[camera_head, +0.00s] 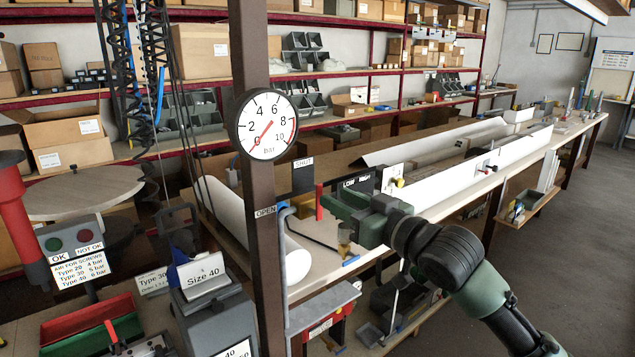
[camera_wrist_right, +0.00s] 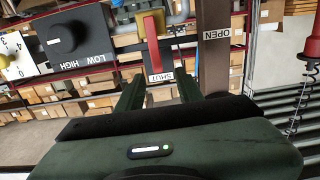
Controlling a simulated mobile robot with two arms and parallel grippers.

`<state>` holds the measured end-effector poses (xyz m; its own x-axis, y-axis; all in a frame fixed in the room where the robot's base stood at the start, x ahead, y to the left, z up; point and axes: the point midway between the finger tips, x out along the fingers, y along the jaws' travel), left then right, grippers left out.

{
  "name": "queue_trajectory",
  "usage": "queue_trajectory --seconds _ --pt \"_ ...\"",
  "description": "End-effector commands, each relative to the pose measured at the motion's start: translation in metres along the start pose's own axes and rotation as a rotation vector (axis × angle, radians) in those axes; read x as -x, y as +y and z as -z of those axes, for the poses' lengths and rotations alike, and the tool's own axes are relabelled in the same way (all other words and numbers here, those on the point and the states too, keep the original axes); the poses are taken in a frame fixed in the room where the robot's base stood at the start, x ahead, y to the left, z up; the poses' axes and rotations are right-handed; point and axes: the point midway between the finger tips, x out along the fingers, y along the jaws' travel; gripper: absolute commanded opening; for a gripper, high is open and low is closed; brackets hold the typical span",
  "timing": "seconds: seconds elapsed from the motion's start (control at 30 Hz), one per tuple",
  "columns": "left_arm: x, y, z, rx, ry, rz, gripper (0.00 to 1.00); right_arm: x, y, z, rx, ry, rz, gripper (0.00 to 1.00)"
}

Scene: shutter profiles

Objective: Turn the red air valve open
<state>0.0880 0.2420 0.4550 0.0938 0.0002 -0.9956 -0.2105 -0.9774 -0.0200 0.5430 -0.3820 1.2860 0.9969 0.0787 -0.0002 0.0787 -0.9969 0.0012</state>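The red air valve lever (camera_head: 319,202) stands upright beside the brown post, next to the SHUT label (camera_head: 303,176). The OPEN label (camera_head: 265,211) is on the post to its left. My right gripper (camera_head: 330,202) reaches in from the right with its green fingers at the lever. In the right wrist view, the red lever (camera_wrist_right: 152,42) lies in line with the gap between the two spread fingers (camera_wrist_right: 159,88). I cannot tell whether either finger touches it. The gauge (camera_head: 266,125) above has its red needle near 0. My left gripper is not in view.
A black LOW/HIGH knob panel (camera_head: 357,184) is close to the right of the lever. A grey pipe (camera_head: 284,270) runs down along the post (camera_head: 262,100). A workbench with white profiles (camera_head: 470,152) extends behind, and the floor at right is clear.

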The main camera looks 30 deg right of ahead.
Motion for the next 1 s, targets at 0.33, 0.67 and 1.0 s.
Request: queue_trajectory --seconds 0.33,0.67,1.0 --pt "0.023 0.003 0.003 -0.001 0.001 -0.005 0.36 -0.048 0.0 0.005 -0.001 0.002 0.0 0.36" --pt "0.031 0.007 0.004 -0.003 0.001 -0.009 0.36 -0.075 0.0 0.001 0.002 0.001 -0.001 0.36" --pt "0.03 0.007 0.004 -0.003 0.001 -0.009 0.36 -0.075 0.0 0.0 0.002 0.001 0.0 0.03"
